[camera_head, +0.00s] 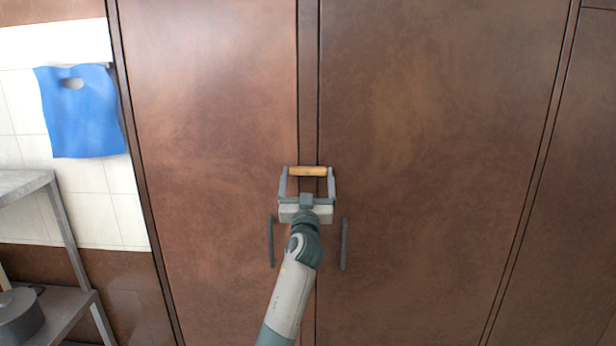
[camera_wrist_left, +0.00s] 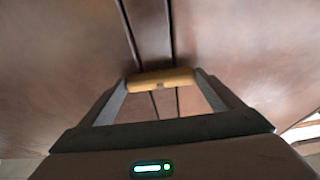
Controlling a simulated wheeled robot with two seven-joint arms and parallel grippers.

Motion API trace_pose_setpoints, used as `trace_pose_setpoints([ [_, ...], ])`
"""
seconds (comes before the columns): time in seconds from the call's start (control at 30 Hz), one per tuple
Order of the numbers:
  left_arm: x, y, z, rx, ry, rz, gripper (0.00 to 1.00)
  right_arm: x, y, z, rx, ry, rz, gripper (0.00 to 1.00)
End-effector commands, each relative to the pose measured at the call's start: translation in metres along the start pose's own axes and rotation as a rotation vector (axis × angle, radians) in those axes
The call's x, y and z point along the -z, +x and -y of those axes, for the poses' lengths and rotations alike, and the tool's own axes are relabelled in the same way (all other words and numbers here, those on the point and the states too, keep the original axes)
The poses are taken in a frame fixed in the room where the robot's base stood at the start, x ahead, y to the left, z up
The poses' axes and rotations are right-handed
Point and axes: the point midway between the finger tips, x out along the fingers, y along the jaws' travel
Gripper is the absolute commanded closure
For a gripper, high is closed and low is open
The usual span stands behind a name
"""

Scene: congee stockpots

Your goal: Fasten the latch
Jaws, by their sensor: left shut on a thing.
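A short light-wood bar, which looks like the latch (camera_head: 308,170), lies level across the dark vertical strip between two brown cabinet doors. My left gripper (camera_head: 308,173) comes up from below and is shut on this bar, with one finger at each end. In the left wrist view, the wooden latch (camera_wrist_left: 161,78) spans between the two fingertips, with a small dark mark at its middle. How the latch is mounted is too small to tell. My right gripper is in neither view.
The left door (camera_head: 210,120) and right door (camera_head: 430,130) look closed. Dark vertical handles (camera_head: 270,242) (camera_head: 344,244) flank my left wrist. A blue bag-like sheet (camera_head: 82,115) hangs on the tiled wall. A metal shelf (camera_head: 65,310) with a pot (camera_head: 18,318) stands at left.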

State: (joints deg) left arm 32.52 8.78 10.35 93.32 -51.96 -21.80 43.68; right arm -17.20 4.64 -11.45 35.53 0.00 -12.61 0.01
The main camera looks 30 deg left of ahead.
Motion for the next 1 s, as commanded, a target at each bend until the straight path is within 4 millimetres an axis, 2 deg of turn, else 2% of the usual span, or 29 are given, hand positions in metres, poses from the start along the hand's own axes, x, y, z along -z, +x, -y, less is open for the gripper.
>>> trace_pose_setpoints([
  [0.1, -0.001, 0.000, -0.001, -0.001, 0.004, 0.000, 0.36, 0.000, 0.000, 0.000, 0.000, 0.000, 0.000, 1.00],
  [0.13, -0.001, 0.000, -0.001, -0.001, 0.004, 0.000, 0.12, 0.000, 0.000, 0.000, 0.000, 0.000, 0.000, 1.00],
  [0.2, -0.001, 0.000, -0.001, -0.001, 0.004, 0.000, 0.00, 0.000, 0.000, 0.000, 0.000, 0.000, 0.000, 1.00],
  [0.47, -0.001, -0.001, -0.001, 0.000, 0.002, 0.000, 0.00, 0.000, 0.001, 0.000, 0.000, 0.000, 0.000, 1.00],
  [0.67, -0.002, -0.011, -0.001, -0.001, 0.001, -0.001, 0.00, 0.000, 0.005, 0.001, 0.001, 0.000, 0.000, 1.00],
  [0.87, -0.003, -0.036, -0.001, -0.002, -0.001, -0.001, 0.00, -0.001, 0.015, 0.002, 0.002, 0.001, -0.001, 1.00],
  [1.0, -0.004, -0.063, -0.001, -0.002, 0.000, 0.000, 0.00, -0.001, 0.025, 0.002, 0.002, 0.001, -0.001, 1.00],
])
